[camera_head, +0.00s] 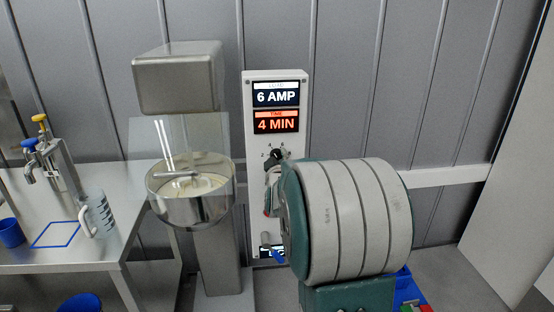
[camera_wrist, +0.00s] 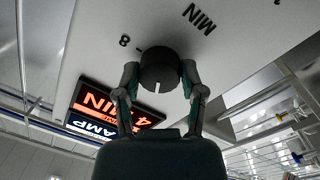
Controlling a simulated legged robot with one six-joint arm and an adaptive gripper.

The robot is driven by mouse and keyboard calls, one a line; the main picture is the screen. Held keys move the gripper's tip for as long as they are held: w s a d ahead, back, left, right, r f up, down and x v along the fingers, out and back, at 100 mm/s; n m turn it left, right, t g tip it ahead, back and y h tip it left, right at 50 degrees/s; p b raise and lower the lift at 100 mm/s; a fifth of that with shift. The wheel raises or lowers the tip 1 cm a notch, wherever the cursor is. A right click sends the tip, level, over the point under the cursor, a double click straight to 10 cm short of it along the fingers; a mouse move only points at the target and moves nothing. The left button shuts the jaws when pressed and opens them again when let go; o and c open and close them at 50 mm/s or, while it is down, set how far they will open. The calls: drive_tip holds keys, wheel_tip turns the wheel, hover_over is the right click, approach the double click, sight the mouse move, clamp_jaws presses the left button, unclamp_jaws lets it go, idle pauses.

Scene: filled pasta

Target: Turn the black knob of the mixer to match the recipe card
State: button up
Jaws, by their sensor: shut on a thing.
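The mixer (camera_head: 180,80) has a steel head over a bowl (camera_head: 190,195) of pale contents. A white panel (camera_head: 249,130) beside it carries lit signs reading "6 AMP" (camera_head: 276,96) and "4 MIN" (camera_head: 276,123). The black knob (camera_wrist: 160,70) is on this panel, between my two fingertips; its pale pointer mark faces the lower edge of the wrist view. My gripper (camera_wrist: 160,76) is shut on the knob's sides. In the wrist view, an upside-down "MIN" and an "8" are printed near the knob. In the head view, my gripper (camera_head: 272,185) is largely hidden by my arm.
A steel table (camera_head: 110,255) at left holds a clear measuring jug (camera_head: 100,215), a blue cup (camera_head: 11,233) and a dispenser with a yellow top (camera_head: 40,118). A ribbed grey wall (camera_head: 430,80) stands behind the mixer.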

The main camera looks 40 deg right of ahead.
drive_tip(key=shift+f, duration=0.1)
drive_tip(key=m+y, duration=0.1)
drive_tip(key=m, duration=2.1)
drive_tip(key=shift+y, duration=0.4)
drive_tip(key=shift+f+m, duration=0.1)
drive_tip(key=shift+m, duration=0.2)
drive_tip(key=o, duration=1.1)
drive_tip(key=shift+d, duration=0.1)
drive_tip(key=shift+o, duration=0.2)
